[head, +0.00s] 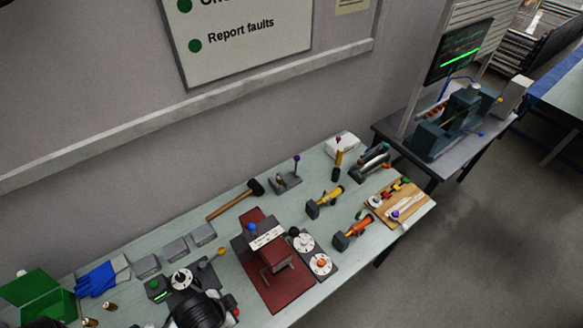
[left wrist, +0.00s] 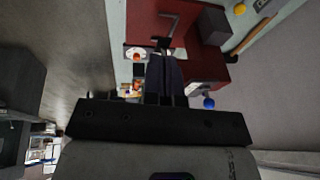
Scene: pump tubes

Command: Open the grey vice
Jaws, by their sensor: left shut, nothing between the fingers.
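A vice (head: 276,256) with a dark red body and a bent grey bar handle stands on a dark red plate (head: 287,292) in the middle of the bench. It has a white label; a blue ball (head: 252,228) sits beside the label. I see no clearly grey vice. The left wrist view shows the red plate (left wrist: 150,15), the bent handle (left wrist: 172,22) and the blue ball (left wrist: 208,103). My left gripper (left wrist: 165,58) is shut and empty, its fingertips near the handle's end in that picture; contact is unclear. My right gripper is not in view.
Two white discs (head: 320,263) stand right of the vice. A hammer (head: 235,200) and grey blocks (head: 203,235) lie behind and left. Yellow and orange tools (head: 354,231) and a wooden board (head: 383,214) are to the right. Bare bench shows between them.

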